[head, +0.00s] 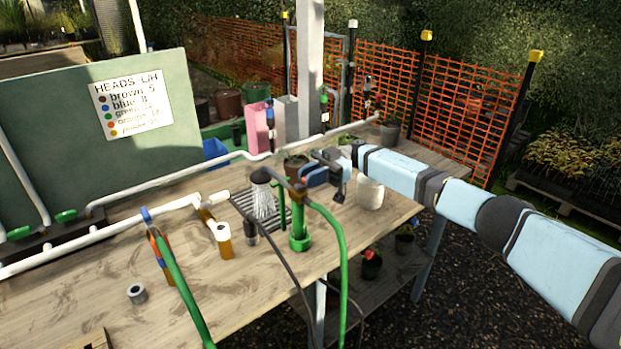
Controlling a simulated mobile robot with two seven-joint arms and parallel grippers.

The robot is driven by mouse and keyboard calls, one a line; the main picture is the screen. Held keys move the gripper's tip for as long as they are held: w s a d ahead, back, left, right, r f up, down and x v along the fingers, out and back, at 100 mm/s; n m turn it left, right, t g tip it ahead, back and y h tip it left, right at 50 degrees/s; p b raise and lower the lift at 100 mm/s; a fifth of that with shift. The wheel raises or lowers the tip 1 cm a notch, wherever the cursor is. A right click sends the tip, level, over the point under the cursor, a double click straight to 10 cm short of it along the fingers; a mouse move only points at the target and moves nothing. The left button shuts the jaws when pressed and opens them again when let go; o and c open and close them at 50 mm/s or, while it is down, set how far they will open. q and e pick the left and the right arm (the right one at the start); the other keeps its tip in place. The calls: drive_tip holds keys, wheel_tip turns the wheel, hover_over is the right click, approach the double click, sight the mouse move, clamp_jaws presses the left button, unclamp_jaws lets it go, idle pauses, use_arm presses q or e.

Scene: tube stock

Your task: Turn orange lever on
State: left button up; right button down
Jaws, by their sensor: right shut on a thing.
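An orange-brown piece (297,186), which looks like the orange lever, sits at the top of the green upright fitting (300,238) on the workbench. A green hose (342,262) curves down from it past the bench's front edge. My right gripper (305,180) comes in from the right and is shut at this piece; its tips are small and partly hidden, so the lever's exact angle cannot be told. My left gripper is not in view.
A white pot (370,193) stands under my right arm. A grey brush-like head (262,198) and a brown-and-white cylinder (222,240) stand to the left. White pipes (170,180) cross the wooden bench (110,310). Another green hose (180,280) rises at the left; the front left is mostly clear.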

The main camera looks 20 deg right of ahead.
drive_tip(key=c, duration=1)
unclamp_jaws()
drive_tip(key=shift+c, duration=0.2)
use_arm(q)
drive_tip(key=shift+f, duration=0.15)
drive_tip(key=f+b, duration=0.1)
drive_tip(key=b, duration=0.1)
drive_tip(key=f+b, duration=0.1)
drive_tip(key=b, duration=0.1)
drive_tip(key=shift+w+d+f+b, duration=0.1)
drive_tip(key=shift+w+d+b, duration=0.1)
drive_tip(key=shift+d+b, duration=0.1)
use_arm(e)
drive_tip(key=v, duration=1.2)
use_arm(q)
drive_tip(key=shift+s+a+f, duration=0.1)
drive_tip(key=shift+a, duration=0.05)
